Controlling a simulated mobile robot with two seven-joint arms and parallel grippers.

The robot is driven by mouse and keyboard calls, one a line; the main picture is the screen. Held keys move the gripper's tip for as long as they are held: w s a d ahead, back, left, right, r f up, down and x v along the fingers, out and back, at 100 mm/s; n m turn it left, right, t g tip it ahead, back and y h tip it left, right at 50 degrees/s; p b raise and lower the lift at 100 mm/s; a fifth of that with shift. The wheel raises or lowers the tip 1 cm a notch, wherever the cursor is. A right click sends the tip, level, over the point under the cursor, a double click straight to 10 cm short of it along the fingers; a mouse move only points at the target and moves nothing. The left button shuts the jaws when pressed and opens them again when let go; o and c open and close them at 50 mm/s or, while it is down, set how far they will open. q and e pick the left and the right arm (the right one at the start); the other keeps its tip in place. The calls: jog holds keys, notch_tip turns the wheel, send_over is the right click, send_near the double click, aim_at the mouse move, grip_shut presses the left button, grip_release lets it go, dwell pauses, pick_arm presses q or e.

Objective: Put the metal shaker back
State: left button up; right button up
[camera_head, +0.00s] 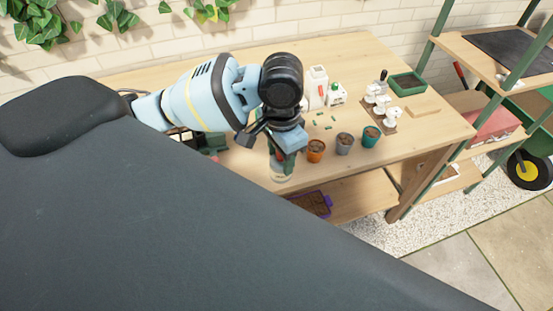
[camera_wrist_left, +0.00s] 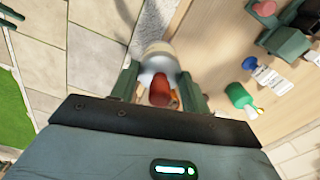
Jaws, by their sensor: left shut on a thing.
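My left gripper (camera_head: 284,156) is held out at the front edge of the wooden potting bench (camera_head: 240,172). Its fingers are shut on a pale, shiny round thing, apparently the metal shaker (camera_head: 281,174), whose lower end shows below the fingers. In the left wrist view the shaker (camera_wrist_left: 157,55) sits between the two green fingers of the left gripper (camera_wrist_left: 158,85), with a reddish-brown part in front of it. Much of the shaker is hidden by the fingers and wrist. My right gripper is not in view.
An orange pot (camera_head: 316,151), a grey pot (camera_head: 344,144) and a teal pot (camera_head: 371,136) stand right of the gripper. A purple tray (camera_head: 318,203) is on the lower shelf.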

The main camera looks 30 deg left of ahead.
aim_at(275, 175)
pick_arm(q)
jog(key=m, duration=0.2)
jog(key=f+m, duration=0.1)
jog(key=m, duration=0.2)
jog(key=shift+s+f+m, duration=0.3)
jog(key=shift+s+f, duration=0.05)
jog(key=shift+f, duration=0.05)
jog(key=m, duration=0.1)
jog(key=f+m, duration=0.1)
jog(key=m, duration=0.3)
jog(key=shift+s+f, duration=0.3)
jog(key=shift+f, duration=0.05)
jog(key=m, duration=0.2)
jog(key=f+m, duration=0.1)
jog(key=m, duration=0.2)
jog(key=shift+s+a+f+m, duration=0.1)
jog(key=shift+s+f+m, duration=0.2)
jog(key=shift+s+m, duration=0.1)
jog(key=m, duration=0.2)
jog(key=f+m, duration=0.1)
jog(key=m, duration=0.3)
jog(key=shift+s+f, duration=0.3)
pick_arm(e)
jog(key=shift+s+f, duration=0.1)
pick_arm(q)
jog(key=shift+a, duration=0.1)
